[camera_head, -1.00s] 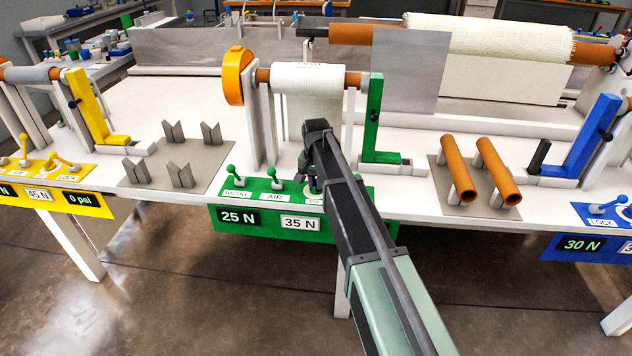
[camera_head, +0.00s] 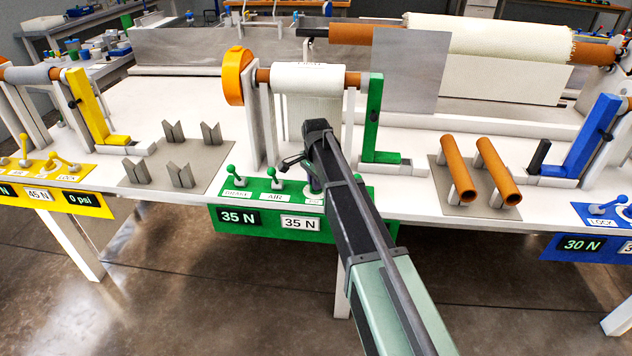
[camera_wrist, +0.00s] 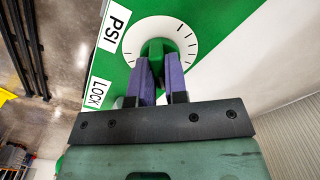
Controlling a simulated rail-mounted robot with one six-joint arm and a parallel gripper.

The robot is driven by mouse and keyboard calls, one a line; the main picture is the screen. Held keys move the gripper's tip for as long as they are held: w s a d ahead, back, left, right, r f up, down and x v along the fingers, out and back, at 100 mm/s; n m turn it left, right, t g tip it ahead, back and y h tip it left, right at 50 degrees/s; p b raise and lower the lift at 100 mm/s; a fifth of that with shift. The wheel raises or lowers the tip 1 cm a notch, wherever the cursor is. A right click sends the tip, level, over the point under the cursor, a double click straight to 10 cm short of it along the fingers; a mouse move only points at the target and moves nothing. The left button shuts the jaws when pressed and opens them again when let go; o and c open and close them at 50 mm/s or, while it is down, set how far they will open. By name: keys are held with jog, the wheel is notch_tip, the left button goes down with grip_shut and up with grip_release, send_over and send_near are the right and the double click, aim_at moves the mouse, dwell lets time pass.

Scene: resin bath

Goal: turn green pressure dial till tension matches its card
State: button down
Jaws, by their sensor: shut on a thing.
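The green pressure dial (camera_wrist: 158,47) sits on a white disc with black tick marks (camera_wrist: 188,42), beside a PSI label (camera_wrist: 114,24) in the wrist view. My gripper (camera_wrist: 160,72) is shut on the dial, its purple finger pads on either side of the knob. In the head view my arm hides the dial and most of my gripper (camera_head: 314,186). The green panel's black tension display (camera_head: 239,217) reads 35 N. The white card (camera_head: 300,223) next to it also reads 35 N.
Green levers (camera_head: 236,177) marked BRAKE and AIR stand left of my gripper. A LOCK label (camera_wrist: 97,92) lies near the dial. A green upright (camera_head: 372,120) and a white roll (camera_head: 308,76) stand behind. Two orange tubes (camera_head: 497,172) lie to the right.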

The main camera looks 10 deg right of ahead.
dwell(0.4)
jog(key=c, duration=1.1)
grip_release()
jog(key=shift+c, duration=0.2)
notch_tip(320, 180, up, 11)
jog(key=p, duration=1)
jog(key=shift+p, duration=0.4)
jog(key=shift+f, duration=0.15)
